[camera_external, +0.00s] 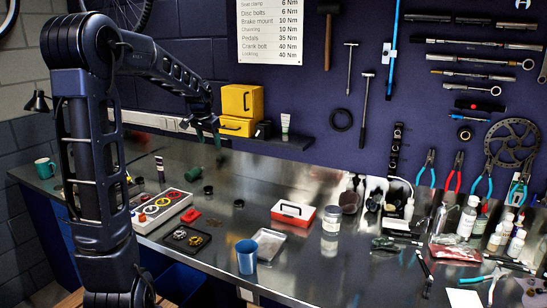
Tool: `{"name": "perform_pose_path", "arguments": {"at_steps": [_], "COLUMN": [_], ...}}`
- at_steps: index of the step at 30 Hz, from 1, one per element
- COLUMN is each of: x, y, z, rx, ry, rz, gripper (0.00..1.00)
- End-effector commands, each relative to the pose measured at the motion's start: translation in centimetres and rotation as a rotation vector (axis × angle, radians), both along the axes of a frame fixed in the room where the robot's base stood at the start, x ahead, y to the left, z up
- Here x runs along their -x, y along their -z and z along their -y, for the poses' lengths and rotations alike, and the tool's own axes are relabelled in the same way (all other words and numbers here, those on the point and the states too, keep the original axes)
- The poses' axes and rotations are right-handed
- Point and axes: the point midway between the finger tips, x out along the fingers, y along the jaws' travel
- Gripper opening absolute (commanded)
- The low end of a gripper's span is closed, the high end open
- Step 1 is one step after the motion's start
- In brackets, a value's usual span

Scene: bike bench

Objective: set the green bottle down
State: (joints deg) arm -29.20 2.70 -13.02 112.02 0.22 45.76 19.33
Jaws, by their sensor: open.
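My gripper (207,132) is open and hangs over the back of the steel bench, left of centre, pointing down. Its fingers look greenish and are small in this view. I see nothing clearly held between the fingers.
Yellow boxes (238,126) sit on a shelf behind the gripper. A tray of coloured rings (160,208), a blue cup (246,256), a red-and-white box (293,213) and a jar (332,218) stand nearer. The right end is crowded; the bench's middle back is fairly clear.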

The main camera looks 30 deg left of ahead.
Motion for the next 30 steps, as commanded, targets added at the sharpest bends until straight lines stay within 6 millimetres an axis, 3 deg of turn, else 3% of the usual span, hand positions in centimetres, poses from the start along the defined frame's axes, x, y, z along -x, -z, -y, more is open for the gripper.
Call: {"name": "perform_pose_path", "arguments": {"at_steps": [1, 6, 15, 23, 30], "x": [1.4, 6.4, 15.7, 23.9, 30.8], "y": [-0.8, -2.5, -3.9, -3.3, -1.5], "z": [1.5, 5.6, 11.2, 14.6, 16.5], "rx": [-0.006, -0.012, -0.002, 0.03, 0.073], "ry": [0.003, -0.004, -0.018, -0.03, -0.032], "rz": [0.004, 0.01, 0.031, 0.052, 0.069], "gripper": [0.63, 0.63, 0.63, 0.63, 0.63]}}
